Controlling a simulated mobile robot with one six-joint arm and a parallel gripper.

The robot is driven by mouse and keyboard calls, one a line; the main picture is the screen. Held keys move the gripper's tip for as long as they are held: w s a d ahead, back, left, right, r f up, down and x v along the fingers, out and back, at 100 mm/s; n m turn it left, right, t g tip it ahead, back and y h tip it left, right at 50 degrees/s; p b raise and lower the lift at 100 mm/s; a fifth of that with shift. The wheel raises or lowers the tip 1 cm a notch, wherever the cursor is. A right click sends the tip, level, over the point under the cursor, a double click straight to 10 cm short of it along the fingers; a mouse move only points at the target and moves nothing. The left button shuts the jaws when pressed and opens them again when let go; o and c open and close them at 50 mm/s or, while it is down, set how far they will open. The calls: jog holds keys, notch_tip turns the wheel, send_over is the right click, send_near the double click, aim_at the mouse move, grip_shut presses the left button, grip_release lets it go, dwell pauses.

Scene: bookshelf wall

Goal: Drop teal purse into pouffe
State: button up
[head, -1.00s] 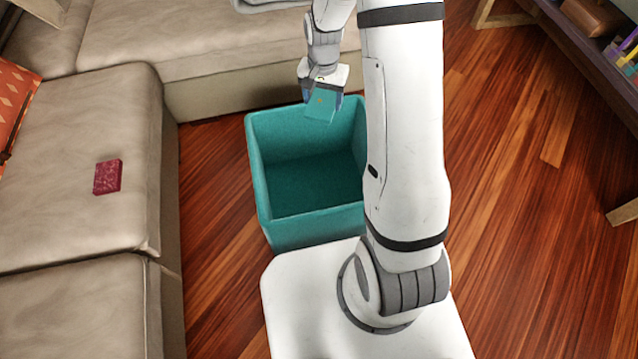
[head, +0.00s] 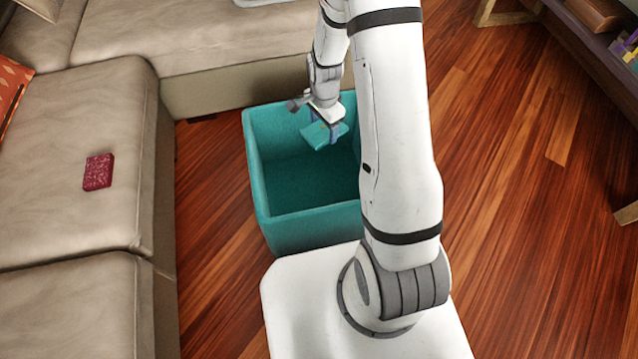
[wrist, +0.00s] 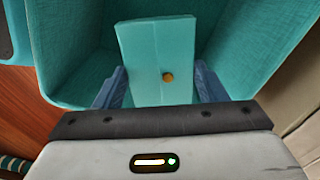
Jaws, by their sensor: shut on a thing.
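The teal purse (head: 322,136) is a small flat piece with a gold button. It also shows in the wrist view (wrist: 150,60), between the blue fingers. My gripper (head: 331,130) is shut on the purse and points down over the open pouffe. The pouffe (head: 312,232) is a teal open-topped square box on the floor in front of my base. The purse appears over its opening, near the far wall; how deep it sits relative to the rim is hard to tell. My arm hides the pouffe's right side.
A beige sofa (head: 85,215) runs along the left and the back. A dark red small item (head: 98,172) lies on its left seat. An orange cushion (head: 12,88) is at the far left. A shelf (head: 588,45) stands at the upper right. Wooden floor (head: 500,200) is clear on the right.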

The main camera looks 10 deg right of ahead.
jog(key=shift+f+b, duration=0.3)
jog(key=shift+f, duration=0.5)
jog(key=o, duration=1.1)
jog(key=shift+r+p, duration=1.6)
jog(key=shift+r, duration=2.35)
